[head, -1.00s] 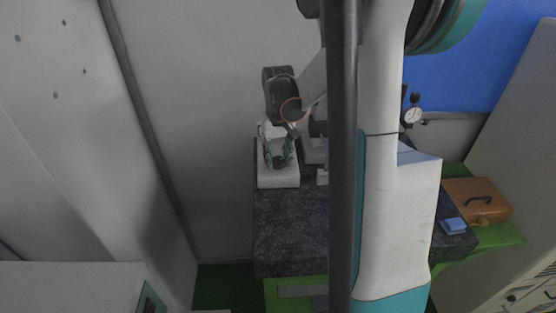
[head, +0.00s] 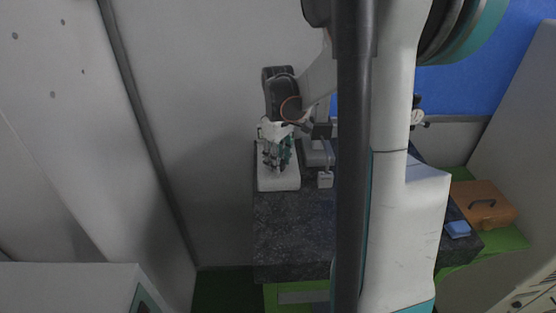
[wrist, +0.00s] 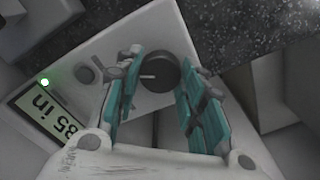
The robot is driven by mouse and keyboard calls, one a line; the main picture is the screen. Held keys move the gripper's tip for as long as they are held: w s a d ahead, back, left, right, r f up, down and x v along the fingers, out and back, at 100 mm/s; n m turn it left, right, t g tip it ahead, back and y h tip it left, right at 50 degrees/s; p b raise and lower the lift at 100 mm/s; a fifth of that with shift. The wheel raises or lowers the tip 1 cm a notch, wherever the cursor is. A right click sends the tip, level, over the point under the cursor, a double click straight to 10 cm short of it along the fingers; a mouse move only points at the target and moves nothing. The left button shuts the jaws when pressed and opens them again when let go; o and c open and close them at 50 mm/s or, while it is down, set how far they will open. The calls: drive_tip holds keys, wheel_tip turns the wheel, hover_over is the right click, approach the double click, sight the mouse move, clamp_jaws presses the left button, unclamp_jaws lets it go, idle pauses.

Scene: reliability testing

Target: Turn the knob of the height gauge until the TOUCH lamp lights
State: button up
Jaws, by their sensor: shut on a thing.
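The height gauge (head: 278,181) is a pale block on the dark granite slab in the head view. My gripper (wrist: 164,76), with teal finger pads, is shut on the knob, a finger on each side. In the head view my gripper (head: 278,155) points down at the gauge.
The granite slab (head: 290,235) is bare in front of the gauge. A grey piece with a white end (head: 325,180) stands just right of the gauge. An orange case (head: 485,203) and a blue block (head: 457,229) lie farther right. A wall stands close behind.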

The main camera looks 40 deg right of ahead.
idle(0.5)
drive_tip(key=o, duration=1)
drive_tip(key=shift+o, duration=0.2)
wheel_tip(320, 180, up, 12)
